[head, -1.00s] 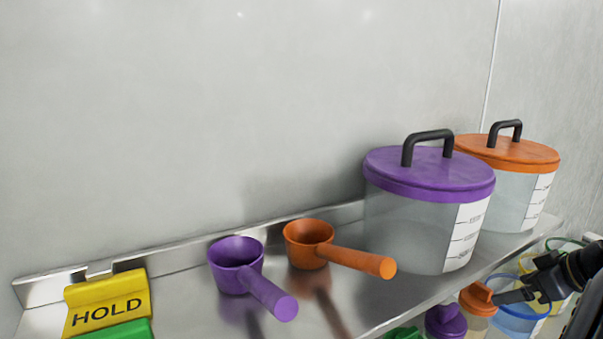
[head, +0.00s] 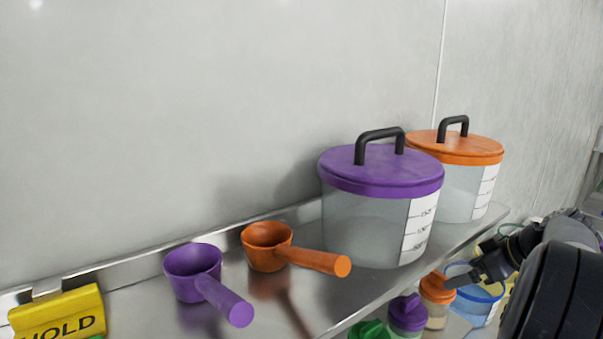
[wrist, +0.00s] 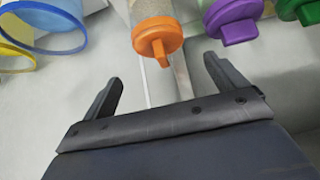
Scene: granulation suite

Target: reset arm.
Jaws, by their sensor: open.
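My gripper (wrist: 162,90) is open in the wrist view, its two dark fingers spread with nothing between them. An orange-capped jar (wrist: 156,38) stands just beyond the fingertips, apart from them. In the head view my gripper (head: 467,277) is at the lower right, below the shelf edge, close to the orange-capped jar (head: 437,289). My dark arm link covers the lower right corner and hides part of that area.
Purple-capped (head: 407,314) and green-capped (head: 368,330) jars and a blue-rimmed container (head: 482,303) are near my gripper. The steel shelf (head: 130,300) holds a purple scoop (head: 194,274), an orange scoop (head: 268,248), purple-lidded (head: 365,220) and orange-lidded (head: 458,190) bins, and a yellow HOLD sign (head: 58,313).

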